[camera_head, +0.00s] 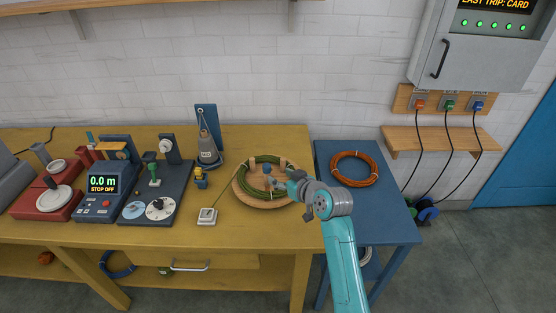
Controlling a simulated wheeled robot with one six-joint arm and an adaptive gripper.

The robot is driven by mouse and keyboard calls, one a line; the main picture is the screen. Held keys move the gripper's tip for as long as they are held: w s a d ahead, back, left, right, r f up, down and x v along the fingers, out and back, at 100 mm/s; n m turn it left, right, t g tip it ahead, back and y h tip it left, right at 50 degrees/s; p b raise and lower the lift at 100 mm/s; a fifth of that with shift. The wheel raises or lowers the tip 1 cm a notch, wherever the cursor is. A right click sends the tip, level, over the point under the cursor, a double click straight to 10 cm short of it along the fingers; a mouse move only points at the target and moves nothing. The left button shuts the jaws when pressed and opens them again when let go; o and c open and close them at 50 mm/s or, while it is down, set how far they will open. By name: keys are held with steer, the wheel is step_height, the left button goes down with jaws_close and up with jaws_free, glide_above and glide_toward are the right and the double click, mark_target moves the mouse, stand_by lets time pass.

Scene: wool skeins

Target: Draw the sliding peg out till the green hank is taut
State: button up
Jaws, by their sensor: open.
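The green hank (243,185) lies in a loose-looking ring on a round wooden board (263,204) on the yellow table. Short wooden pegs (252,166) stand at the hank. A small blue-grey knob (267,169) shows near the middle of the board; I cannot tell for sure whether it is the sliding peg. My gripper (279,183) is open over the right part of the board, just right of the knob. It hides part of the hank and the board's right side. Whether it touches anything is too small to tell.
A green strand runs to a white block (207,216) left of the board. A small yellow figure (200,178) and a grey weight on a stand (208,150) are behind. A meter (102,192) reads 0.0 m. An orange coil (354,169) lies on the blue table (385,211).

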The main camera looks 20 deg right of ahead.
mark_target(268, 167)
steer(key=x, duration=1.1)
steer(key=shift+w+d+r, duration=0.25)
steer(key=shift+d, duration=0.05)
